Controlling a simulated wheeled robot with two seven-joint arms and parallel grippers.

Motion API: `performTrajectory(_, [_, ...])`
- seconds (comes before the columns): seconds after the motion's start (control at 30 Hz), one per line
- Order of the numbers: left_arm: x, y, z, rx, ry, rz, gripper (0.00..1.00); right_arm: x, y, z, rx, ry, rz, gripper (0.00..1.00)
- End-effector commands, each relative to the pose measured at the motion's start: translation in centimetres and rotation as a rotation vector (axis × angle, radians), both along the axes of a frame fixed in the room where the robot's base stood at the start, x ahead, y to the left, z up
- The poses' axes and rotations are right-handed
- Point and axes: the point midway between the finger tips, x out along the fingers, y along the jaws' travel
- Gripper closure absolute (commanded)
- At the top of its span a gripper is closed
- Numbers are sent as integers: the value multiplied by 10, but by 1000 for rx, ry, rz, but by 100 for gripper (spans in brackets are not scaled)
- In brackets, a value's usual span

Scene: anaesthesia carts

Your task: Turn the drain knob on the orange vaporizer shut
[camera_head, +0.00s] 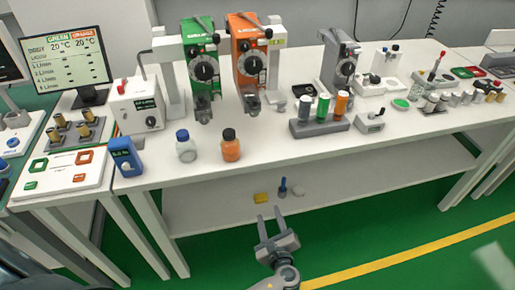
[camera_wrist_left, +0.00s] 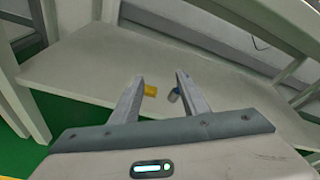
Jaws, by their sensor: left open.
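The orange vaporizer (camera_head: 243,35) stands upright on the white bench, just right of the green vaporizer (camera_head: 198,38). It has a black round dial on its front and a grey fitting (camera_head: 252,103) at its foot. The drain knob is too small to make out, so I cannot tell its position. My left gripper (camera_head: 270,215) is open and empty, low in front of the bench and well below the vaporizer. In the left wrist view its two fingers (camera_wrist_left: 158,80) are apart, facing the lower shelf. My right gripper does not show.
The bench's front edge (camera_head: 300,152) lies above my left gripper. A blue-capped bottle (camera_head: 186,150) and an orange bottle (camera_head: 231,148) stand in front of the vaporizers. A rack (camera_head: 318,127) of coloured cylinders stands to the right. The lower shelf (camera_head: 350,190) holds a yellow block (camera_head: 261,198).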

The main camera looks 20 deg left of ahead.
Motion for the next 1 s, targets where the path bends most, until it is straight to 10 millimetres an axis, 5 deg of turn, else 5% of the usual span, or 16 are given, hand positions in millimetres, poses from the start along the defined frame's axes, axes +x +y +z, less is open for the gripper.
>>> performTrajectory(0.03, [11,-9,46,87,-84,3,59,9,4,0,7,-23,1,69])
performTrajectory(0.1, [13,-17,107,203,-183,31,59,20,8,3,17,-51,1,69])
performTrajectory(0.2, [4,-24,177,323,-300,91,59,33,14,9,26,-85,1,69])
performTrajectory(0.33, [-12,-27,231,407,-393,164,59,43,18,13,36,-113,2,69])
performTrajectory(0.5, [-23,-28,255,441,-432,203,59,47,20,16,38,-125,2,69])
performTrajectory(1.0, [-24,-30,256,441,-432,203,59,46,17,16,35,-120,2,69])
